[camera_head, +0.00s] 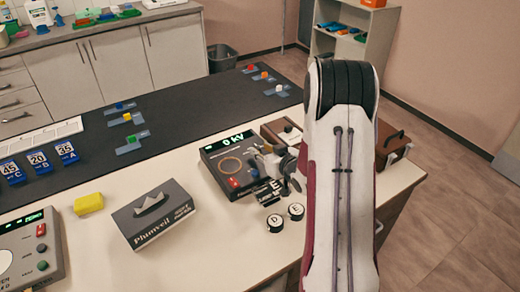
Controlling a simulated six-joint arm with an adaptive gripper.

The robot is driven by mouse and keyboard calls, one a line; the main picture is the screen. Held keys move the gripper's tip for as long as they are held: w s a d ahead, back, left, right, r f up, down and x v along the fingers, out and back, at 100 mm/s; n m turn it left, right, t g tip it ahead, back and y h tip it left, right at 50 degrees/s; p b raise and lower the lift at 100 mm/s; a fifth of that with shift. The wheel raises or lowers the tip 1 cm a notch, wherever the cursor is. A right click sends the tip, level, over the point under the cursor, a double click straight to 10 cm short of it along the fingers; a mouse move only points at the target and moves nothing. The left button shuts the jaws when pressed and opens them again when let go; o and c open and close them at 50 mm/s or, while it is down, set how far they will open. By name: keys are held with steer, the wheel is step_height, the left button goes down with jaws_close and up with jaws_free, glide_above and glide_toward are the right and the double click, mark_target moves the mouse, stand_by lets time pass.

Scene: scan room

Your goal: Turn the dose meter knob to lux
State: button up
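A dark meter box (219,154) with a lit display reading "0 kV" lies on the white counter at the picture's centre. It is probably the dose meter, though no such label is readable. A round dial outline and a red button (233,183) show on its top face. My gripper (279,181) is over the box's right side, and my arm comes in from the right. The gripper and arm hide that part of the box. I cannot see the knob clearly, its lux mark, or whether the fingers touch or grip anything.
Round pieces marked D (275,223) and E (296,211) stand just in front of the gripper. A grey Plumveil tissue box (153,216) and yellow block (88,204) lie left. A brown case (393,148) is behind my arm. Another control box (28,248) is at far left.

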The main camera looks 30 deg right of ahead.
steer(key=shift+x, duration=0.85)
jaws_close()
steer(key=shift+w+a+r+m+g+h, duration=0.1)
steer(key=shift+a+m+g+h, duration=0.05)
steer(key=shift+m+h, duration=0.7)
steer(key=shift+w+a+m+g+h, duration=0.1)
steer(key=shift+a+m+g+h, duration=0.05)
steer(key=shift+m+h, duration=0.7)
jaws_free()
steer(key=shift+s, duration=0.1)
steer(key=shift+s+a, duration=0.1)
steer(key=shift+s, duration=0.1)
